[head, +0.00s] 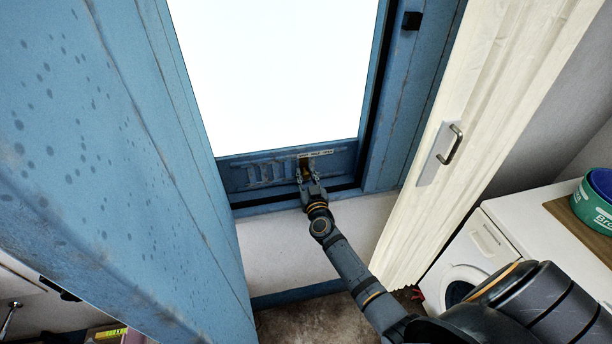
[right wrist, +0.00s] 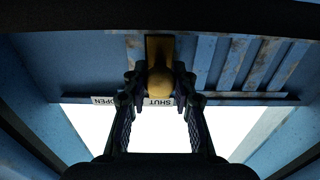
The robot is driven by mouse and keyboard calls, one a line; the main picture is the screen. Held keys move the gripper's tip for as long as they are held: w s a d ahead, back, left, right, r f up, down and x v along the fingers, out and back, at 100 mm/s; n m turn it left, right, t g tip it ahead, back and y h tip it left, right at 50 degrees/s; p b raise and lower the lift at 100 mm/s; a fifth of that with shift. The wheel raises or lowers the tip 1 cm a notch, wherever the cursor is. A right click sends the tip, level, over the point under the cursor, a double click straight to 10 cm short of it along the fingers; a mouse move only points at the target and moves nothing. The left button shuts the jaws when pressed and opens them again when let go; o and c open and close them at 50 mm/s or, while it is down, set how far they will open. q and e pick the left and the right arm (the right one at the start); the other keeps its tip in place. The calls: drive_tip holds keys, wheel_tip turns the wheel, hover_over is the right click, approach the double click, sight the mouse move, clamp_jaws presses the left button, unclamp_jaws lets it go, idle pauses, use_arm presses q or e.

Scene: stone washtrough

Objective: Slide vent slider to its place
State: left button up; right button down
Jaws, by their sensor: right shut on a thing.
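The vent slider's brass knob (right wrist: 160,82) stands on a brass plate (right wrist: 159,48) on the blue window frame's lower panel, below the bright pane. My right gripper (head: 307,172) is shut on the knob, with one finger on each side of it in the right wrist view (right wrist: 160,88). Vent slots (head: 265,173) show left of the gripper in the head view. The fingers partly hide the knob. My left gripper is not in view.
A blue door or shutter (head: 110,150) fills the left side. A cream folding door with a metal handle (head: 450,145) stands right of the window. A white washing machine (head: 480,245) and a green tub (head: 594,205) are at the right.

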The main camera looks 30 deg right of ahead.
drive_tip(key=d, duration=0.2)
drive_tip(key=s+d, duration=0.1)
drive_tip(key=d, duration=0.2)
drive_tip(key=s+d+p, duration=0.1)
drive_tip(key=d, duration=0.2)
drive_tip(key=shift+a, duration=0.1)
drive_tip(key=shift+r, duration=0.1)
drive_tip(key=c, duration=1.1)
unclamp_jaws()
drive_tip(key=shift+d, duration=0.25)
drive_tip(key=shift+s, duration=0.1)
